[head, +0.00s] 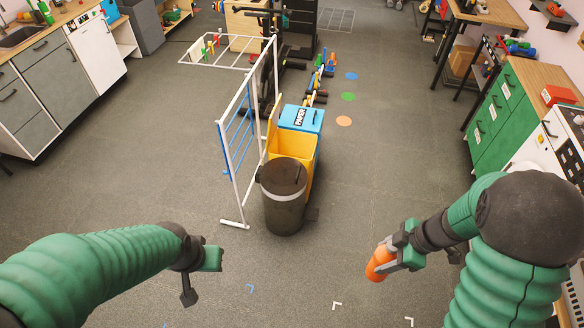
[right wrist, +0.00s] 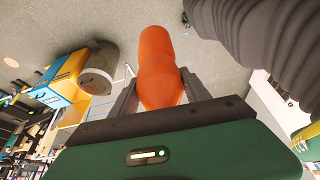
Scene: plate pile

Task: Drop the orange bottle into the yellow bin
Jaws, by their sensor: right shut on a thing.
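The orange bottle (head: 378,263) is held in my right gripper (head: 396,258), at the lower right of the head view. In the right wrist view the bottle (right wrist: 158,65) stands between the two dark fingers (right wrist: 157,92), which press on its sides. The yellow bin (head: 294,147) stands on the floor near the middle of the head view, behind a dark grey bin. Its yellow side also shows at the left of the right wrist view (right wrist: 66,74). The bottle is well apart from it. My left gripper (head: 210,258) is at the lower left, its jaw opening unclear.
The dark grey bin (head: 283,205) stands in front of the yellow bin, and a blue paper bin (head: 303,117) behind it. A white-framed rack (head: 234,150) stands directly left of the bins. Open floor lies between my right gripper and the bins.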

